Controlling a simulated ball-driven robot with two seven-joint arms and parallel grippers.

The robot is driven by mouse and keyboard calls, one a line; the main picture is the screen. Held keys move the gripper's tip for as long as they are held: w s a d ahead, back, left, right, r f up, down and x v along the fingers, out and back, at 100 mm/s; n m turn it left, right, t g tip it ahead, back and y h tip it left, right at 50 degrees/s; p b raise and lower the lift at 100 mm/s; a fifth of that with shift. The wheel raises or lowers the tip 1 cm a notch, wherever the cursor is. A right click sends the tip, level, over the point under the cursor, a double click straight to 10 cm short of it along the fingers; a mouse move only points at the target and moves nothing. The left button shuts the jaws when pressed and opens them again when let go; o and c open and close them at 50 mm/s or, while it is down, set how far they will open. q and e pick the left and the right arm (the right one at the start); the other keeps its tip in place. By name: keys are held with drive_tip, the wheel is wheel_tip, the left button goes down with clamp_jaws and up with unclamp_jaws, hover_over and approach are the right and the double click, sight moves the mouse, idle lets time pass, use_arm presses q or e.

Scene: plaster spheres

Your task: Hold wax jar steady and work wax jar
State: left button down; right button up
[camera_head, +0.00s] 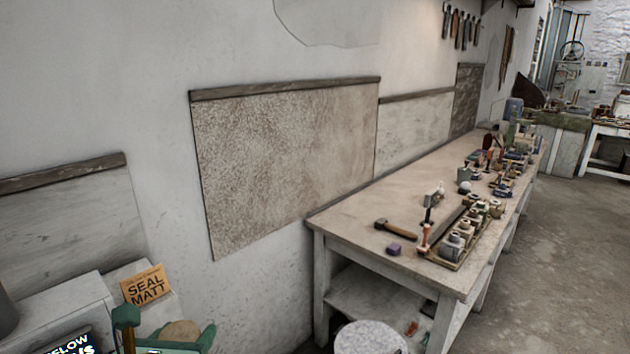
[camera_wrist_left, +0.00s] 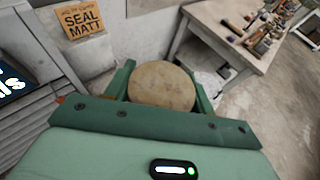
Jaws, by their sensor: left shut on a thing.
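The wax jar, as I take it, is the round tan thing with a flat, mottled top (camera_wrist_left: 162,86) in the left wrist view. My left gripper (camera_wrist_left: 163,88) is shut on it, with one green finger on either side. In the head view the jar's tan top (camera_head: 181,331) shows at the bottom left edge, between the fingers of my left gripper (camera_head: 167,334). The jar's lower body is hidden, so I cannot tell whether it rests on anything. My right gripper is in neither view.
An orange "SEAL MATT" card (camera_head: 147,287) stands close by on the left, near a grey cabinet (camera_head: 65,308). A long workbench (camera_head: 350,218) with a hammer (camera_head: 395,229) and several small pots runs along the wall. A white round-topped thing (camera_head: 370,338) stands by its near end. Floor to the right is open.

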use_arm(q)
drive_tip(key=shift+s+d+f, duration=0.1)
drive_tip(key=shift+s+f, duration=0.15)
drive_tip(key=shift+f, duration=0.2)
drive_tip(key=shift+w+d+r, duration=0.15)
drive_tip(key=shift+w+r, duration=0.05)
drive_tip(key=shift+w, duration=0.15)
drive_tip(key=w+d+f+m+g+h+p, duration=0.1)
drive_tip(key=w+d+f+m+h+p, duration=0.1)
drive_tip(key=w+d+m+h, duration=0.4)
drive_tip(key=a+f+m+g+h+p, duration=0.1)
drive_tip(key=a+f+m+g+h, duration=0.1)
drive_tip(key=a+f, duration=0.6)
drive_tip(key=shift+f+h, duration=0.6)
drive_tip(key=shift+f, duration=0.1)
wheel_tip(320, 180, down, 10)
drive_tip(key=b, duration=0.5)
drive_tip(key=shift+r, duration=0.2)
